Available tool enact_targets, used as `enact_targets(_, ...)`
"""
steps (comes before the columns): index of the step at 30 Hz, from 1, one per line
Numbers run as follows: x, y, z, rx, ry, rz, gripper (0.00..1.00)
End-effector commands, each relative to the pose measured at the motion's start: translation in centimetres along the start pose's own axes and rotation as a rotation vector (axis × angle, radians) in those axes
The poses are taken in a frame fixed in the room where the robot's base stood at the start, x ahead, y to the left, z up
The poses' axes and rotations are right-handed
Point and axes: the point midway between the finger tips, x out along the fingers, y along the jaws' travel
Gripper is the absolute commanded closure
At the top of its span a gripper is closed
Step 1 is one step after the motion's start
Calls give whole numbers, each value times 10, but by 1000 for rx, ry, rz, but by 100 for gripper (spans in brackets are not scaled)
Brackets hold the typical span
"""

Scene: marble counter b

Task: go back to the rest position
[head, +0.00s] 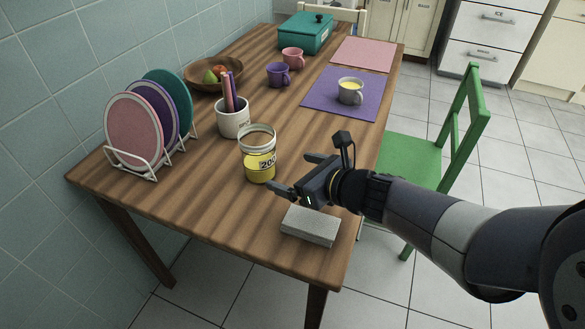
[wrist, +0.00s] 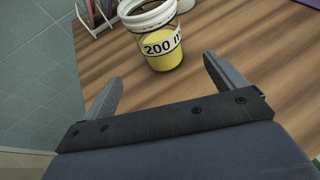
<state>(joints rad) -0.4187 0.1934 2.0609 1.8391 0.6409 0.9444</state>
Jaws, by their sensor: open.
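My gripper (head: 293,173) is open and empty above the near right part of the wooden table (head: 210,200). Its two fingers point towards a glass jar (head: 258,153) with yellow contents and a label reading "200 m". In the wrist view the jar (wrist: 163,45) stands ahead of my open fingers (wrist: 160,78), beyond their tips and not between them. The jar is upright on the table, with a pale rim. A grey block (head: 310,225) lies on the table just below my gripper in the head view.
A white cup with sticks (head: 233,122), a plate rack (head: 147,172) and a fruit bowl (head: 213,77) stand to the left. A green chair (head: 440,150) stands right.

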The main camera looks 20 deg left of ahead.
Motion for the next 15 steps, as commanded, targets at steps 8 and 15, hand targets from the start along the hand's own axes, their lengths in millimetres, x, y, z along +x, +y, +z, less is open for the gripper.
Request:
enact_targets(8, 6, 0, 0, -2, 0, 1, 8)
enact_targets(15, 42, 1, -2, -1, 1, 3, 8)
